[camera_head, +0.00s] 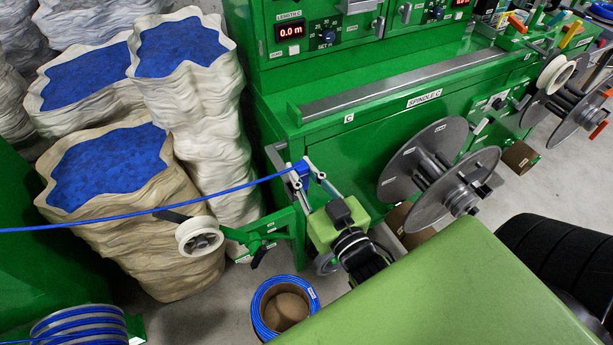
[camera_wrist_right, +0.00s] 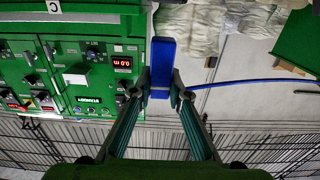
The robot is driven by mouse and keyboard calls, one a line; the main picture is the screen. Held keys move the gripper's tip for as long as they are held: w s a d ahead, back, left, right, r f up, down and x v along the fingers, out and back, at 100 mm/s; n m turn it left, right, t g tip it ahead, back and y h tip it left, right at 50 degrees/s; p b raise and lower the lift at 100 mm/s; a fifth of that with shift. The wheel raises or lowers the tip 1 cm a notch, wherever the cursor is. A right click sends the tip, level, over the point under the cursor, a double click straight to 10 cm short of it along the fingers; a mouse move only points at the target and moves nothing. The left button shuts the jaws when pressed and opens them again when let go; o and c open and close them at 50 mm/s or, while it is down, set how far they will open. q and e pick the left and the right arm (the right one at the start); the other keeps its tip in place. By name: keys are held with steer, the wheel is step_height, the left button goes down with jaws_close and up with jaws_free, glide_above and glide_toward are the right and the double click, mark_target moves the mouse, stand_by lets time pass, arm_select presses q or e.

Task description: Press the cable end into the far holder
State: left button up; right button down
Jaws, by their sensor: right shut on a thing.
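A blue cable (camera_head: 130,212) comes in from the left edge of the head view and runs up to my right gripper (camera_head: 303,174). The right gripper is shut on the cable end, a blue block (camera_head: 300,168) between its fingertips. In the right wrist view the fingertips (camera_wrist_right: 160,88) grip this blue block (camera_wrist_right: 162,62), and the cable (camera_wrist_right: 245,82) leaves to the right. The gripper is in the air by the front left corner of the green machine. I cannot pick out the far holder with certainty. My left gripper is not in view.
The green machine (camera_head: 350,85) with reels (camera_head: 440,175) stands behind and to the right. A white guide roller (camera_head: 199,236) on a green bracket is below the cable. Sacks of blue granules (camera_head: 125,215) stand at left. A blue cable coil (camera_head: 283,308) lies on the floor.

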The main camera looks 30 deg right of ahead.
steer(key=shift+w+d+f+b, duration=0.1)
steer(key=shift+w+f+b, duration=0.2)
steer(key=shift+w, duration=0.5)
steer(key=shift+w+f+b, duration=0.2)
steer(key=shift+w+f, duration=0.15)
steer(key=shift+w, duration=0.4)
steer(key=shift+f, duration=0.1)
steer(key=shift+p, duration=0.55)
stand_by(0.4)
steer(key=shift+f+b, duration=1.35)
steer(key=shift+f, duration=0.75)
stand_by(1.0)
steer(key=c, duration=1.8)
jaws_free()
steer(key=shift+c, duration=0.2)
